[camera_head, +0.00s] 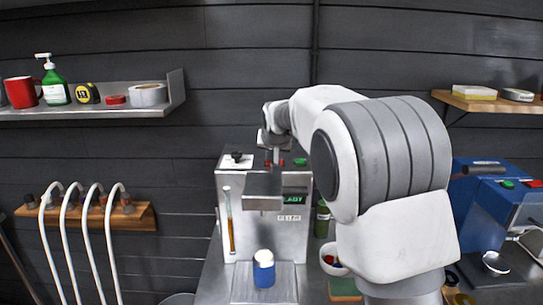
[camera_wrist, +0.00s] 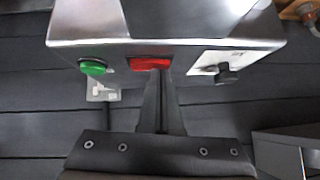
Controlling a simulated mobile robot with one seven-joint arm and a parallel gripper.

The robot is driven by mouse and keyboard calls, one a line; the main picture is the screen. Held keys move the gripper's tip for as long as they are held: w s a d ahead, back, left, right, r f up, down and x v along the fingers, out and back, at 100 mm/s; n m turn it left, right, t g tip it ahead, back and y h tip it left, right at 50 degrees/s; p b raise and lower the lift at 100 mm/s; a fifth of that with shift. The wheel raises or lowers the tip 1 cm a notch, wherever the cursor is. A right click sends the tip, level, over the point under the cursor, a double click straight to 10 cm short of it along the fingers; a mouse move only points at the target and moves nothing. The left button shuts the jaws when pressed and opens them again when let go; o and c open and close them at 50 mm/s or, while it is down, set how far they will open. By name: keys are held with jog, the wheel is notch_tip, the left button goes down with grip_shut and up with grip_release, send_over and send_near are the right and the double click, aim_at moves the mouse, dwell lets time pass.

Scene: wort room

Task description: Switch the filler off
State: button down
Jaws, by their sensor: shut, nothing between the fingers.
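The filler (camera_head: 293,235) is a grey metal box on the bench with a green lit display (camera_head: 295,199) reading what looks like "READY". Its top has a black knob (camera_head: 237,157) on a white plate, a red button, mostly hidden in the head view, and a green button (camera_head: 300,162). The wrist view shows the green button (camera_wrist: 93,68), red button (camera_wrist: 150,64) and black knob (camera_wrist: 228,73) in a row. My gripper (camera_wrist: 157,78) is shut and empty, its fingertips right at the red button. I cannot tell whether they touch or press it.
A blue can with a white top (camera_head: 263,268) stands on the filler's base under the spout. Shelves hang on both sides.

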jog(key=shift+f, duration=0.15)
jog(key=shift+d, duration=0.8)
jog(key=shift+r, duration=0.2)
jog(key=r+p, duration=0.3)
jog(key=r, duration=0.1)
jog(key=shift+d+r, duration=0.2)
jog(key=b+v, duration=0.2)
jog(key=v, duration=0.7)
jog(key=shift+s+b, duration=0.3)
jog(key=shift+s, duration=0.05)
jog(key=shift+r, duration=0.1)
